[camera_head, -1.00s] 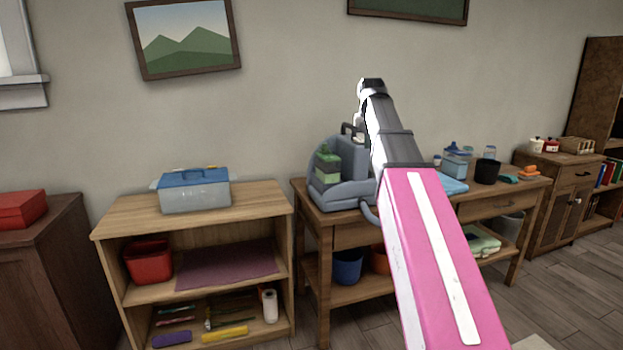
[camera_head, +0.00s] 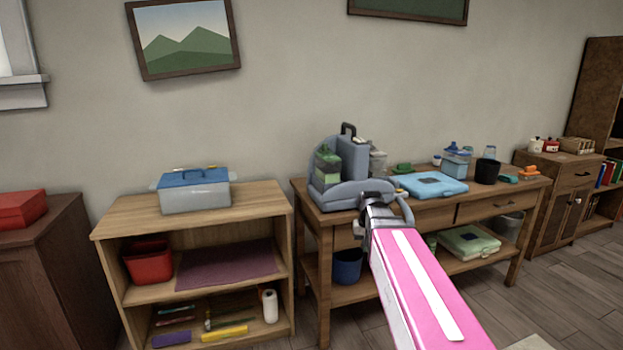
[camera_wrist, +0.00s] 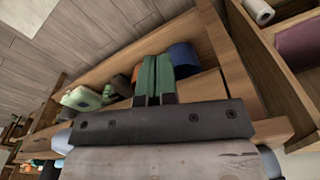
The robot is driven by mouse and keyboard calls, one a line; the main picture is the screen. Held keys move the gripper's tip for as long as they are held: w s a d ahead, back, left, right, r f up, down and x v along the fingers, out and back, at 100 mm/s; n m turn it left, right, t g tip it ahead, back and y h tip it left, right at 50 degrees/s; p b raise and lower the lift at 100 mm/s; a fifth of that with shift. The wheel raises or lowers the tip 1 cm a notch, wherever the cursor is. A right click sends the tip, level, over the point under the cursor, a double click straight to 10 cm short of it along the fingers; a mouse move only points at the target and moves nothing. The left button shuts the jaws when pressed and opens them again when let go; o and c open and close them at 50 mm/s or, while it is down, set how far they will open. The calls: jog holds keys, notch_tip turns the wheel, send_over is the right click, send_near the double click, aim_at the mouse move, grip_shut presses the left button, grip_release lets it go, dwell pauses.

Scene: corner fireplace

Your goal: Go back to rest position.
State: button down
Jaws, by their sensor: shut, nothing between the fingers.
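My gripper shows in the wrist view (camera_wrist: 154,78) with its two green fingers together and nothing between them. Behind it in that view is the lower shelf of the wooden table, with a blue pot (camera_wrist: 184,57) just past the fingertips. In the head view my pink and white arm reaches up from the bottom right. The fingers cannot be made out there.
A grey-blue bag (camera_head: 353,165), a light blue case (camera_head: 430,184) and a black cup (camera_head: 487,172) stand on the table. A low shelf (camera_head: 112,224) at left holds a lidded box (camera_head: 194,190). Floor (camera_head: 565,295) is open at right.

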jog(key=s+f, duration=1.2)
jog(key=f, duration=0.3)
jog(key=shift+s+f+n+g, duration=0.15)
jog(key=shift+s+n+g, duration=0.15)
jog(key=shift+n, duration=0.1)
